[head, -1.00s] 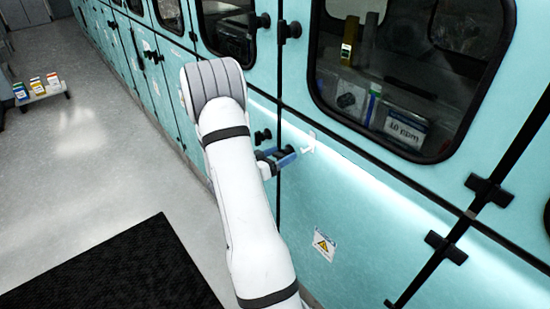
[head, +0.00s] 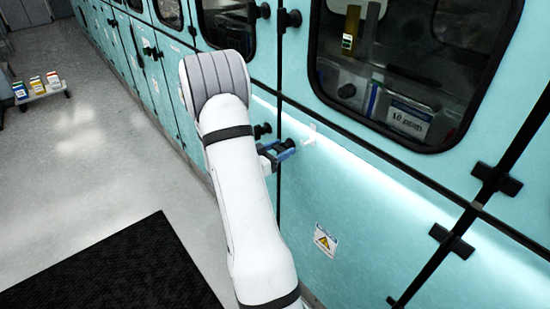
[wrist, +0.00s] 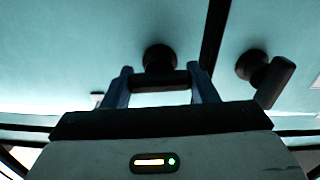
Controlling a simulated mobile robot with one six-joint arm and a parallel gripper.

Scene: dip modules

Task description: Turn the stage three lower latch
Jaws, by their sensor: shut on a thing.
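The held black latch (wrist: 160,58) has a round base on the teal panel. Its bar lies crosswise between the blue fingertips of my gripper (wrist: 161,88) in the wrist view, and the gripper is shut on it. In the head view my gripper (head: 277,154) is at the lower panel, partly behind my white arm, with the latch (head: 289,143) just showing above the fingers. A second black latch (wrist: 265,75) sits to the right across a dark seam, its bar slanted; it also shows in the head view (head: 261,130). No stage number is readable.
A large dark window (head: 410,65) is above right, with black hinges (head: 495,180) beside it. A warning label (head: 325,240) is on the lower panel. A black mat (head: 120,270) lies on the floor. A low stand with small boxes (head: 38,88) is far left.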

